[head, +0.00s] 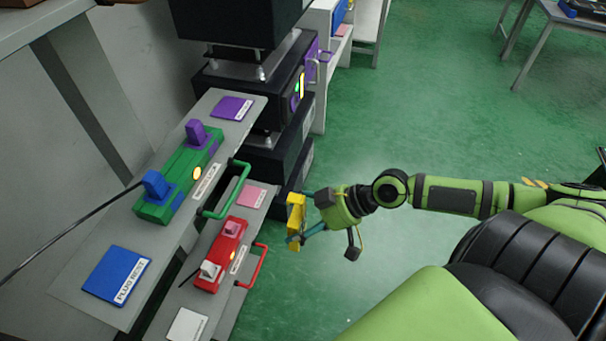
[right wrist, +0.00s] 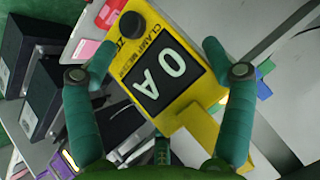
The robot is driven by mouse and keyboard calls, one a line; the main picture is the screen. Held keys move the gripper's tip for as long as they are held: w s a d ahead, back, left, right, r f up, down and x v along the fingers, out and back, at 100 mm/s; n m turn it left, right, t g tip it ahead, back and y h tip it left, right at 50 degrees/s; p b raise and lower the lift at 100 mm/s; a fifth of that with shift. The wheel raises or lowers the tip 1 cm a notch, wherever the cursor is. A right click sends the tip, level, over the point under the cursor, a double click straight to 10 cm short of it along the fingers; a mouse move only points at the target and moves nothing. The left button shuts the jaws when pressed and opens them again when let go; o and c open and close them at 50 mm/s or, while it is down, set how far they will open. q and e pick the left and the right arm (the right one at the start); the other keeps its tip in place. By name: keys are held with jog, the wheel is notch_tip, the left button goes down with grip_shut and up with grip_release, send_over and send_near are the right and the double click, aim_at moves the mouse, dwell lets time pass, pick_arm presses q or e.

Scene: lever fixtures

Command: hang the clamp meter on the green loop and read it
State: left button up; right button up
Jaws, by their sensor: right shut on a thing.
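The yellow clamp meter (head: 295,224) is held by my right gripper (head: 303,219), which comes in from the right in the head view. In the right wrist view the meter (right wrist: 190,101) lies between the two teal fingers of my right gripper (right wrist: 158,72). Its dark display reads "0 A", turned in the picture. The green loop (head: 241,187) is a handle-shaped bar on the front side of the green fixture (head: 178,178). The meter is to the right of the loop and lower in the picture, apart from it. My left gripper is not in view.
The red fixture (head: 222,257) with a red loop (head: 257,267) sits on a lower shelf, left of the meter. A blue plug nest pad (head: 116,276) lies at the near left. Dark stacked units (head: 273,164) stand behind. Green floor to the right is open.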

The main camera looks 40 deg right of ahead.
jog(key=shift+w+a+b, duration=0.3)
jog(key=shift+w+a, duration=0.4)
jog(key=shift+w, duration=0.25)
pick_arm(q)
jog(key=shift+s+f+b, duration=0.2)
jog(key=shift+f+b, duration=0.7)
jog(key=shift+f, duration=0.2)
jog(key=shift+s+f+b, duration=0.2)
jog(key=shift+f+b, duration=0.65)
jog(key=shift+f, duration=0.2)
pick_arm(e)
jog(key=w+a+f, duration=0.1)
jog(key=w+a, duration=0.5)
jog(key=w, duration=0.2)
jog(key=shift+w+a+f, duration=0.15)
jog(key=shift+w+a, duration=0.15)
jog(key=shift+a, duration=0.1)
jog(key=o, duration=1.3)
